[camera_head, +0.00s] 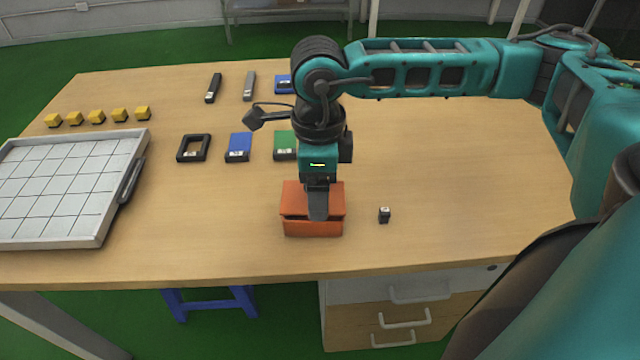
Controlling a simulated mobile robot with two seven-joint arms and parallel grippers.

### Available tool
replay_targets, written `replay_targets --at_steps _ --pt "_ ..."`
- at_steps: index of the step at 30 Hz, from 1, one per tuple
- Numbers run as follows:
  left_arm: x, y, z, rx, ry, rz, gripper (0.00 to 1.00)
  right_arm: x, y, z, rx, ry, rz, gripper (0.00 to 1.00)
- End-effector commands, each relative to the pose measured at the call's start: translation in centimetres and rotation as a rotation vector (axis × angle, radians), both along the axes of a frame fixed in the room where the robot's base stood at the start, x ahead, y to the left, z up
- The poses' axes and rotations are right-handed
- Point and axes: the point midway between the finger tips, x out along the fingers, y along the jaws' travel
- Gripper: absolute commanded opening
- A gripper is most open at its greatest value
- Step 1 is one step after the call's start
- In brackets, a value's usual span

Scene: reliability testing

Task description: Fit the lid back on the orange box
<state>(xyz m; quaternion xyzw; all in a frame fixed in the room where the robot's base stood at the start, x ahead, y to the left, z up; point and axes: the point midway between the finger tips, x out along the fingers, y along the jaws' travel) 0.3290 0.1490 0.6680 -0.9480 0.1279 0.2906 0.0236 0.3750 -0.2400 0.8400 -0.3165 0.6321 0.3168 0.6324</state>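The orange box (313,228) stands on the wooden table near its front edge. Its orange lid (297,196) lies over the top, with a dark gap along the front between lid and box. My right gripper (318,216) points straight down at the middle of the lid and hides part of it. Its fingers look close together, but I cannot tell whether they hold the lid or only touch it. My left gripper is not in view.
A small black cube (384,214) sits right of the box. A white gridded tray (62,240) lies at the left, with several yellow cubes (97,117) behind it. A black frame (193,148), a blue block (238,147) and a green block (284,144) lie behind the box. The table's right side is clear.

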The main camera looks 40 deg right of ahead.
Motion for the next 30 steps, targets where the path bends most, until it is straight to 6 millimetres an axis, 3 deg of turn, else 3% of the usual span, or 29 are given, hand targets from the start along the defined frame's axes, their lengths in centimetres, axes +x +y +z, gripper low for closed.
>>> replay_targets --at_steps 30 --pt "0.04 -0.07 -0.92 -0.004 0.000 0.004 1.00 0.02 0.01 -0.60 0.000 0.000 0.000 0.45"
